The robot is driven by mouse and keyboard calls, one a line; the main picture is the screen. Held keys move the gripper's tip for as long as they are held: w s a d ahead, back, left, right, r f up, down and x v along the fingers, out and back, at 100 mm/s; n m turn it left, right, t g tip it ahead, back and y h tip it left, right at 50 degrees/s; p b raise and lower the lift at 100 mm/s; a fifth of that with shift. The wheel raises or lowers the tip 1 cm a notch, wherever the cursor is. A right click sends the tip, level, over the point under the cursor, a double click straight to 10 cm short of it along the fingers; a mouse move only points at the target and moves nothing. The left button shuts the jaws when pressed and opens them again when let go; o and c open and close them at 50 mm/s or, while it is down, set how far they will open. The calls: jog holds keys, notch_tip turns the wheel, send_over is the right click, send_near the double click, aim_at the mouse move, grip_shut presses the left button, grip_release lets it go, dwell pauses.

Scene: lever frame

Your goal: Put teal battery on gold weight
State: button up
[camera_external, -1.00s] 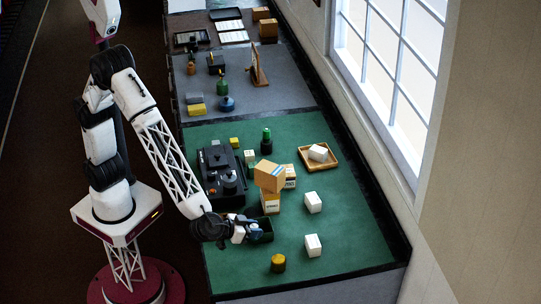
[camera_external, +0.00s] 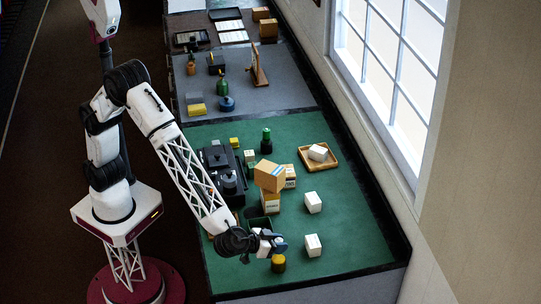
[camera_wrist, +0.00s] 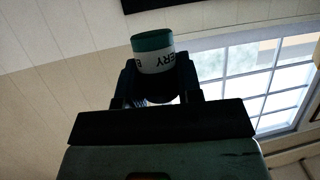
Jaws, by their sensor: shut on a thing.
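My gripper (camera_external: 277,242) is shut on the teal battery. In the wrist view the teal battery (camera_wrist: 153,52) shows a teal end and a white band with dark letters, held between the dark fingers. In the external view the battery is small and mostly hidden by the gripper. The gold weight (camera_external: 278,263), a short yellow cylinder, stands on the green mat near its front edge. My gripper is just above and beside the weight in the picture; I cannot tell whether the battery touches it.
White blocks (camera_external: 312,245) and (camera_external: 313,202) stand to the right. Stacked cardboard boxes (camera_external: 269,176) and a dark green bin (camera_external: 259,222) are behind my gripper. A black machine (camera_external: 224,172) stands at the mat's left. The front right of the green mat (camera_external: 350,250) is clear.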

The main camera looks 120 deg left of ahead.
jog(key=shift+f, duration=1.75)
jog(key=shift+f, duration=0.1)
jog(key=o, duration=1)
jog(key=v, duration=1.2)
